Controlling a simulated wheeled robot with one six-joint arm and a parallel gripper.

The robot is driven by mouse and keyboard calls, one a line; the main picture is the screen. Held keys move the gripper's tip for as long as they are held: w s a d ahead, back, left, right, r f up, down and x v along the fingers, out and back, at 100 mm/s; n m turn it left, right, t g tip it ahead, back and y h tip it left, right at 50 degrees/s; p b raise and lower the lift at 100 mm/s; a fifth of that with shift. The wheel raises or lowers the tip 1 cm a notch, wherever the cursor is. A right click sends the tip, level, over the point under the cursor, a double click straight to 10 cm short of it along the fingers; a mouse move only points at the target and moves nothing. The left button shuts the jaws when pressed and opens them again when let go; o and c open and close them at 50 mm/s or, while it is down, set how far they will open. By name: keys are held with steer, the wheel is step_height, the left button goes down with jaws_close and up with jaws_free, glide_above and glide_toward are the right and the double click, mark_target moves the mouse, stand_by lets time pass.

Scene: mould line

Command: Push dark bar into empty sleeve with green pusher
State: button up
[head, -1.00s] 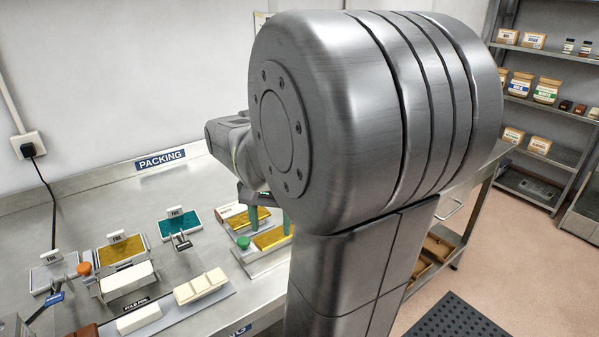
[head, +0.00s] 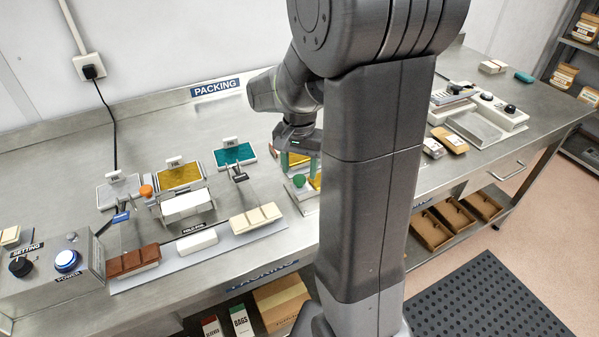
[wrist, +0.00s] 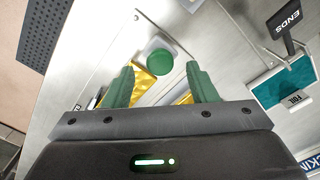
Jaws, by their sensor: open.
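My gripper (wrist: 160,80) is open, its two green fingers spread apart. In the wrist view the round green knob of the pusher (wrist: 159,62) shows between and just beyond the fingertips, and I see no grip on it. In the head view the green knob (head: 299,181) sits just below my gripper (head: 298,163). Gold-coloured pieces (wrist: 143,82) show beside the knob; whether one is the empty sleeve I cannot tell. My own arm hides most of that fixture in the head view. A brown segmented bar (head: 133,262) lies on the grey strip at the left.
Cream bars (head: 256,218) and a white block (head: 197,241) share the strip. Gold (head: 180,177) and teal (head: 234,155) foil pads stand behind. A teal pad (wrist: 283,85) shows at the wrist view's right.

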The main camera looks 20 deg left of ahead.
steer(key=shift+f, duration=1.3)
jaws_close()
steer(key=w+d, duration=0.6)
steer(key=w, duration=0.1)
steer(key=w+d+p, duration=0.1)
steer(key=w+d, duration=0.2)
steer(key=w, duration=0.1)
steer(key=shift+w+d, duration=0.2)
steer(key=shift+d, duration=0.15)
steer(key=shift+r, duration=0.1)
steer(key=shift+c, duration=1.5)
jaws_free()
steer(key=o, duration=0.3)
steer(key=shift+w+d, duration=0.15)
